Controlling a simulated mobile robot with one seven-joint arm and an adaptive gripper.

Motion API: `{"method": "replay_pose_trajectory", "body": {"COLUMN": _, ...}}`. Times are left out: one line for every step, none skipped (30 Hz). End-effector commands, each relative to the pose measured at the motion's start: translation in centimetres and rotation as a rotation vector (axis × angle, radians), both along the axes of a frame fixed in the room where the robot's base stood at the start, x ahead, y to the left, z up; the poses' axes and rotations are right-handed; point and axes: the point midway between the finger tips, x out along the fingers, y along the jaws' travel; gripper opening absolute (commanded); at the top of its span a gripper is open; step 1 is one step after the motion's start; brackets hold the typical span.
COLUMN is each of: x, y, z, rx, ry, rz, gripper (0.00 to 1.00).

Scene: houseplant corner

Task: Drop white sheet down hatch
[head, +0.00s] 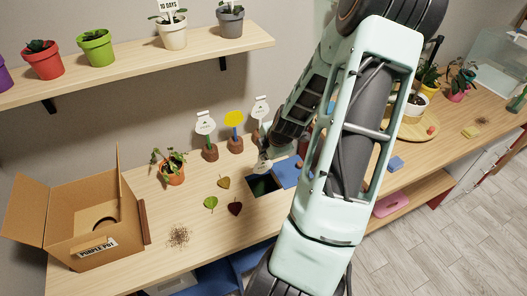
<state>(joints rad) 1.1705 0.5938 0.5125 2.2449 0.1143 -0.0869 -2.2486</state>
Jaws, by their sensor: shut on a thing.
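My gripper (266,165) is at the back edge of the open hatch (266,194), partly hidden by my own arm. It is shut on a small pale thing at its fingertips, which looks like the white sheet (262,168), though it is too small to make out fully. The hatch is a dark square opening in the wooden bench, with something dark green showing inside. A blue panel (287,173) lies at its right side, partly behind my arm.
White tags and a yellow one (234,119) stand in brown holders behind the hatch. Loose leaves (235,208) lie left of it. A potted plant (172,172), a soil patch (179,237) and a cardboard box (90,215) are farther left. A shelf (150,62) hangs above.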

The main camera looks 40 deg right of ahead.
Motion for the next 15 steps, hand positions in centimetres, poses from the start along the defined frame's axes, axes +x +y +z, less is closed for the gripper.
{"method": "replay_pose_trajectory", "body": {"x": 0.0, "y": 0.0, "z": -0.7, "rx": 0.001, "ry": 0.000, "rz": 0.000, "gripper": 0.00}}
{"method": "replay_pose_trajectory", "body": {"x": 0.0, "y": 0.0, "z": -1.0, "rx": 0.000, "ry": 0.000, "rz": 0.000, "gripper": 0.00}}
{"method": "replay_pose_trajectory", "body": {"x": 0.0, "y": 0.0, "z": -1.3, "rx": 0.000, "ry": 0.000, "rz": 0.000, "gripper": 0.00}}
{"method": "replay_pose_trajectory", "body": {"x": 0.0, "y": 0.0, "z": -1.6, "rx": 0.000, "ry": 0.000, "rz": 0.000, "gripper": 0.00}}
{"method": "replay_pose_trajectory", "body": {"x": 0.0, "y": 0.0, "z": -1.8, "rx": 0.000, "ry": 0.000, "rz": 0.000, "gripper": 0.00}}
{"method": "replay_pose_trajectory", "body": {"x": 0.0, "y": 0.0, "z": -2.2, "rx": 0.000, "ry": 0.000, "rz": -0.001, "gripper": 0.00}}
{"method": "replay_pose_trajectory", "body": {"x": 0.0, "y": 0.0, "z": -2.5, "rx": 0.000, "ry": 0.000, "rz": -0.001, "gripper": 0.00}}
{"method": "replay_pose_trajectory", "body": {"x": 0.0, "y": 0.0, "z": -2.7, "rx": 0.001, "ry": 0.000, "rz": 0.000, "gripper": 0.00}}
{"method": "replay_pose_trajectory", "body": {"x": 0.0, "y": 0.0, "z": -3.1, "rx": 0.001, "ry": 0.000, "rz": 0.000, "gripper": 0.00}}
{"method": "replay_pose_trajectory", "body": {"x": 0.0, "y": 0.0, "z": -3.4, "rx": 0.001, "ry": 0.001, "rz": 0.000, "gripper": 0.00}}
{"method": "replay_pose_trajectory", "body": {"x": 0.0, "y": 0.0, "z": -3.7, "rx": 0.001, "ry": 0.000, "rz": 0.000, "gripper": 0.00}}
{"method": "replay_pose_trajectory", "body": {"x": 0.0, "y": 0.0, "z": -4.0, "rx": 0.001, "ry": 0.000, "rz": 0.000, "gripper": 0.00}}
{"method": "replay_pose_trajectory", "body": {"x": 0.0, "y": 0.0, "z": -4.3, "rx": 0.000, "ry": 0.000, "rz": 0.000, "gripper": 0.00}}
{"method": "replay_pose_trajectory", "body": {"x": 0.0, "y": 0.0, "z": -4.5, "rx": 0.000, "ry": 0.000, "rz": 0.000, "gripper": 0.00}}
{"method": "replay_pose_trajectory", "body": {"x": 0.1, "y": 0.0, "z": -5.0, "rx": -0.002, "ry": -0.001, "rz": 0.000, "gripper": 0.00}}
